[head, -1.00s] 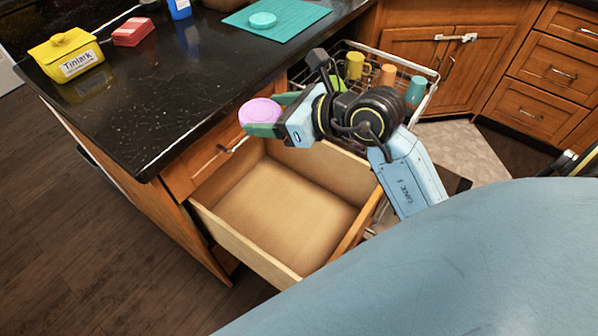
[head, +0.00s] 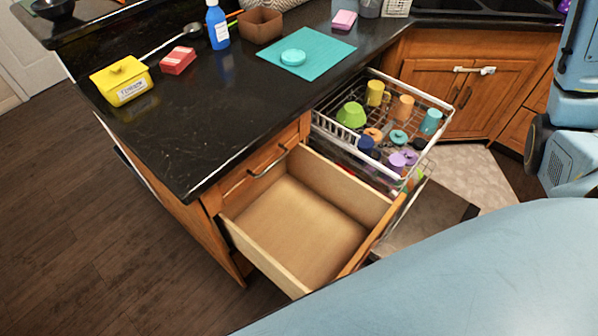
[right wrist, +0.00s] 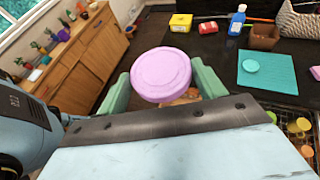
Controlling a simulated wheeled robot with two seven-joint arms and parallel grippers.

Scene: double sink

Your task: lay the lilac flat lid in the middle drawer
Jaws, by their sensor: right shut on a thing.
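The lilac flat lid (right wrist: 161,74) is a round disc held between the green fingertips of my right gripper (right wrist: 162,90) in the right wrist view. The gripper is shut on it. The head view shows only part of my right arm at the right edge, with neither its gripper nor this lid in sight. An open wooden drawer (head: 262,258) is pulled out below a closed drawer front (head: 262,172) in the head view. Its visible floor is bare. My left gripper is in neither current view.
A pulled-out dish rack (head: 440,105) with several cups and lids stands right of the drawer. The black counter (head: 190,120) carries a yellow box (head: 122,82), a red block (head: 178,61), a blue bottle (head: 217,25) and a teal mat (head: 325,62) with a teal lid (head: 293,57).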

